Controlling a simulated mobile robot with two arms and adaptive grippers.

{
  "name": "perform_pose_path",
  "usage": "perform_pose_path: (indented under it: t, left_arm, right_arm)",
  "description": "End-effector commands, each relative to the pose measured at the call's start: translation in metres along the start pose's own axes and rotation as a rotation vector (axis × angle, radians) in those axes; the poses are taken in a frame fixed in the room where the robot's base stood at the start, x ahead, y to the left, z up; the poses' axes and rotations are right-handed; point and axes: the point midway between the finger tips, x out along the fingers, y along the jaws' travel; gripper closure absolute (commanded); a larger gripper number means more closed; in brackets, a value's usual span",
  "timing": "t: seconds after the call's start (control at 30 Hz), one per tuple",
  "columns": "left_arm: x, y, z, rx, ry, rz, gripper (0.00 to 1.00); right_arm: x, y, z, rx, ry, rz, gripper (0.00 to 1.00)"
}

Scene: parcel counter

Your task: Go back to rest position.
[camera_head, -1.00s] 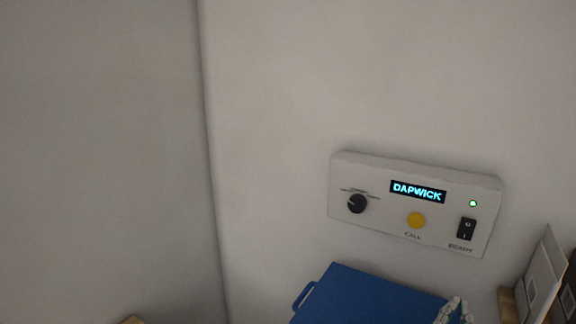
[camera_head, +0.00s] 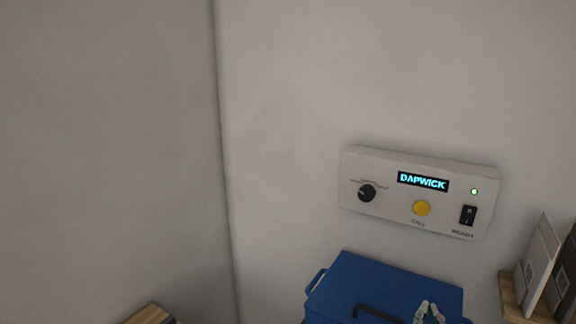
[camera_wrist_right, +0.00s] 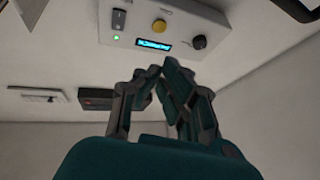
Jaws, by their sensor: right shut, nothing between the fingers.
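My right gripper (camera_head: 428,309) shows at the bottom edge of the head view, in front of the blue box and below the wall panel. In the right wrist view my right gripper (camera_wrist_right: 163,68) has its fingertips together with nothing between them. The panel (camera_head: 350,168) is on the wall, apart from the gripper. It has a lit "DAPWICK" display, a black knob (camera_head: 367,193), a yellow button (camera_head: 421,208), a black switch (camera_head: 467,215) and a small green light. The panel also shows in the right wrist view (camera_wrist_right: 222,18). My left gripper is out of view.
A blue box (camera_head: 350,280) with a dark handle stands below the panel. Flat parcels or envelopes (camera_head: 541,265) stand upright on a wooden holder (camera_head: 512,300) at the right. A wooden edge (camera_head: 150,315) shows at the bottom left. The wall corner at the left is bare.

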Motion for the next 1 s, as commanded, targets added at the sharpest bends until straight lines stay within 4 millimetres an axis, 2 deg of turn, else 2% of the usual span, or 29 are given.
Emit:
perform_pose_path:
  t: [0.17, 0.27, 0.37, 0.47, 0.6, 0.7, 1.0]
  left_arm:
    - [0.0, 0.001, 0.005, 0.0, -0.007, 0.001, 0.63]
    - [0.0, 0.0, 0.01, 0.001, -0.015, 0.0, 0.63]
    - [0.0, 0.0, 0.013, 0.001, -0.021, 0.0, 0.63]
    - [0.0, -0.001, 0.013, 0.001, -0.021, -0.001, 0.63]
    - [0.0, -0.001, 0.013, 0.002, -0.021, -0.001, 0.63]
    - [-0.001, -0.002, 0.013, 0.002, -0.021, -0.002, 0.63]
    - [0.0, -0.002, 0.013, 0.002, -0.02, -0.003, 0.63]
  right_arm:
    - [-0.017, -0.027, 0.024, 0.018, -0.181, -0.158, 1.0]
    - [-0.037, -0.044, 0.042, 0.027, -0.333, -0.263, 1.0]
    - [-0.074, -0.06, 0.065, 0.031, -0.547, -0.38, 1.0]
    - [-0.124, -0.067, 0.085, 0.023, -0.794, -0.473, 1.0]
    - [-0.185, -0.062, 0.098, -0.002, -1.074, -0.532, 1.0]
    - [-0.22, -0.053, 0.101, -0.023, -1.225, -0.546, 1.0]
    - [-0.298, -0.023, 0.09, -0.088, -1.563, -0.531, 1.0]
